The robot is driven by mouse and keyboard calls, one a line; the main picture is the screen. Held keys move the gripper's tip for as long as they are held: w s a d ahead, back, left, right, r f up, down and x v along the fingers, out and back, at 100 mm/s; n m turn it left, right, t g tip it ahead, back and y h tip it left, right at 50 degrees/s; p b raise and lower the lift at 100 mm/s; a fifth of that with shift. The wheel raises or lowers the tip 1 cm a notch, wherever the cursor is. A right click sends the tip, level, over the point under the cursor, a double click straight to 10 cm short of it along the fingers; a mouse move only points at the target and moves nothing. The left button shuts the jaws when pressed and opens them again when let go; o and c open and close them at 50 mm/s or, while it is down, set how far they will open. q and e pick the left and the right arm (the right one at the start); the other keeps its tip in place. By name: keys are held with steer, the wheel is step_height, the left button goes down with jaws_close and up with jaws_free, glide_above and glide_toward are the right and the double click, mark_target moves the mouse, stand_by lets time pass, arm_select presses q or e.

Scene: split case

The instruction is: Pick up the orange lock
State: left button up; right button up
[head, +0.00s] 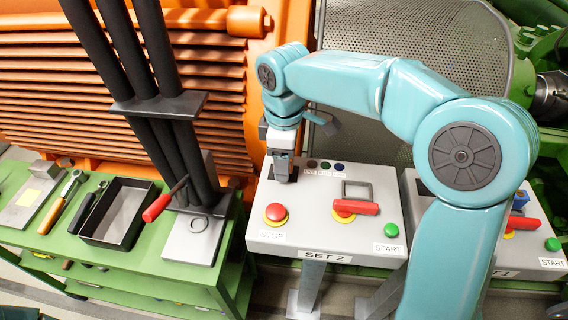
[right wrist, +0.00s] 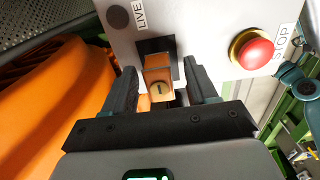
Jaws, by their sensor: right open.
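The orange lock (right wrist: 158,80) shows in the right wrist view as a small block with a keyhole face, against a dark recess in the panel by the LIVE label. My right gripper (right wrist: 160,84) is open, with one dark finger on each side of the lock. Small gaps seem to show beside it; contact is hard to tell. In the head view my right gripper (head: 282,170) points down over the back left of the SET 2 box (head: 310,236) and hides the lock. My left gripper is not in view.
On the SET 2 box are a red stop button (head: 276,212), a red-handled part with a grey loop (head: 356,207) and a green start button (head: 391,230). A second box (head: 535,263) stands right. A green bench (head: 150,262) with tools and a black tray (head: 88,235) stands left.

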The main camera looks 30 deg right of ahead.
steer(key=shift+w, duration=0.15)
steer(key=shift+c, duration=0.9)
steer(key=c, duration=0.5)
steer(key=shift+s+r, duration=0.1)
steer(key=shift+s, duration=0.1)
jaws_close()
steer(key=shift+w, duration=0.1)
